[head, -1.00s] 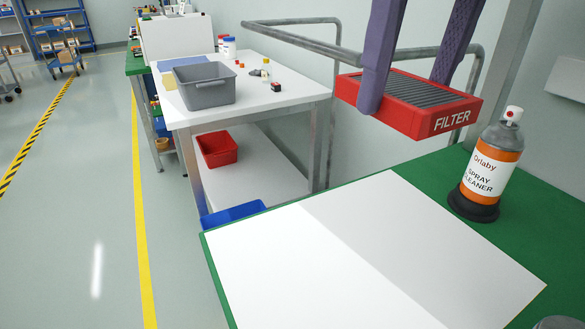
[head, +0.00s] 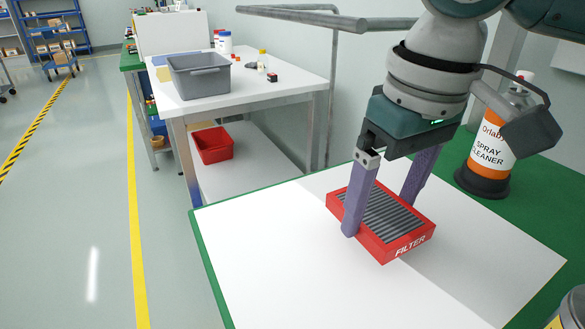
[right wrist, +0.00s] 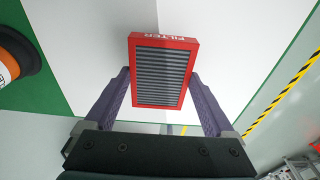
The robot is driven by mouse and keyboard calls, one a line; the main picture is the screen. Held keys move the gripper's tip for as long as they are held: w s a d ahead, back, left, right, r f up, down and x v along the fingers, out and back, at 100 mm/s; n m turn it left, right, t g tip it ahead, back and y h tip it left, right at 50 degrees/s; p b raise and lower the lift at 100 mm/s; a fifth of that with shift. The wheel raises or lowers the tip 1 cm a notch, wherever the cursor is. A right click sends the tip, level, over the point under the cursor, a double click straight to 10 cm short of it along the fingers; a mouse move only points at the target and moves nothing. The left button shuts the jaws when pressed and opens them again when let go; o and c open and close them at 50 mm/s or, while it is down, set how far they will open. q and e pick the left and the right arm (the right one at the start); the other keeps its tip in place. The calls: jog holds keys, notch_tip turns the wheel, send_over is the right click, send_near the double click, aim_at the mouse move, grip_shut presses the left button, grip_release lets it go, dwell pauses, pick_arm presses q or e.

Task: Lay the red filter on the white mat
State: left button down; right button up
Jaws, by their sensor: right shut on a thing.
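The red filter (head: 407,245), a box frame with dark grey pleats and FILTER lettering, is in the head view over the middle of the white mat (head: 270,240). My right gripper (head: 380,216) is shut on it, with one purple finger on each of two opposite sides. The filter looks level and very low over the mat; I cannot tell whether it touches. In the right wrist view the filter (right wrist: 162,102) sits between the two fingers, with the white mat (right wrist: 90,50) behind it. My left gripper is not in view.
A spray cleaner bottle (head: 492,145) stands on the green table top (head: 547,215) right of the mat. A can (head: 572,308) shows at the lower right corner. A white table (head: 270,98) with a grey bin (head: 200,82) stands behind. The mat's left part is clear.

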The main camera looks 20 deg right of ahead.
aim_at(389, 218)
notch_tip(389, 218, down, 2)
jog(key=shift+f, duration=0.1)
jog(key=o, duration=1.2)
jog(key=shift+f, duration=0.1)
jog(key=r+p, duration=0.1)
jog(key=r, duration=0.3)
jog(key=s+r+p, duration=0.1)
jog(key=r, duration=0.3)
jog(key=r+p, duration=0.1)
jog(key=r, duration=0.3)
jog(key=shift+s+r, duration=0.1)
jog(key=shift+s, duration=0.1)
